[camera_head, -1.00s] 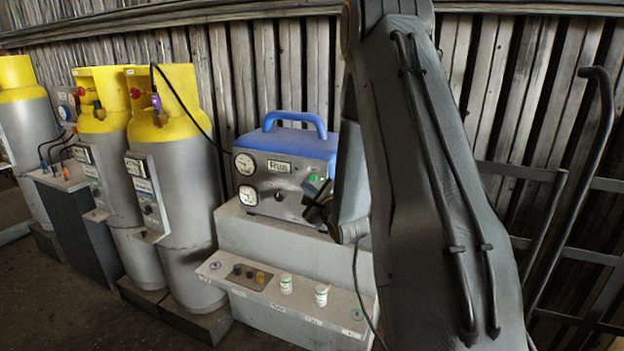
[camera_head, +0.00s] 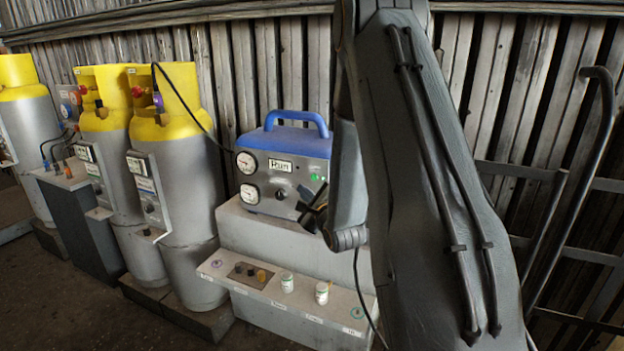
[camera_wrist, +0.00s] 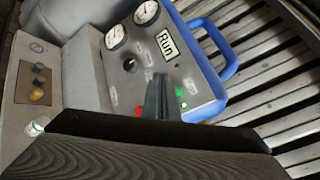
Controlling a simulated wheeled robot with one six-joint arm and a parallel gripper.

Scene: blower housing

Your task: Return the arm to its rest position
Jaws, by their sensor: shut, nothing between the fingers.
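My arm (camera_head: 425,190) fills the right-centre of the head view, its upper link running down the front. My gripper (camera_head: 308,208) shows as dark fingers beside the lower right of the machine with the blue handle (camera_head: 285,185). In the wrist view my gripper (camera_wrist: 157,95) is shut and empty, its fingers together in front of the machine's grey panel (camera_wrist: 150,70). The panel has two gauges, a black knob, a "Run" display (camera_wrist: 167,44), a green light (camera_wrist: 180,93) and a red button (camera_wrist: 139,112) partly hidden by the fingers. I cannot tell whether the fingertips touch the panel.
The machine stands on a grey stepped bench (camera_head: 270,235) whose low ledge carries knobs and two small white containers (camera_head: 321,293). Yellow-topped cylinders (camera_head: 170,150) stand at left. A dark hand-truck frame (camera_head: 570,190) stands at right. A plank wall is behind.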

